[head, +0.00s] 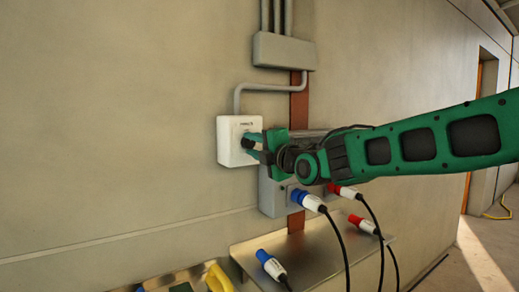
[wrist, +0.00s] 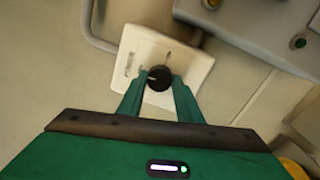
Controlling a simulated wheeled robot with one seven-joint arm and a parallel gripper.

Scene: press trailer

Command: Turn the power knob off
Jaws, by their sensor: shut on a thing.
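The power knob is a round black knob (wrist: 158,78) with a pale pointer line, on a white square switch box (wrist: 185,62) fixed to the wall. In the head view the white box (head: 229,142) is left of centre, and the dark knob (head: 247,143) shows partly behind my fingers. My gripper (wrist: 158,84) is shut on the knob, one green finger on each side of it. In the head view my gripper (head: 254,146) reaches the box from the right. The marks on the box face are too small to read.
A grey conduit (head: 238,97) runs from the white box up to a grey junction box (head: 283,51). Below right, a grey socket box (head: 272,195) holds blue and red plugs with black cables. A metal shelf (head: 305,255) juts out underneath. The wall left of the box is bare.

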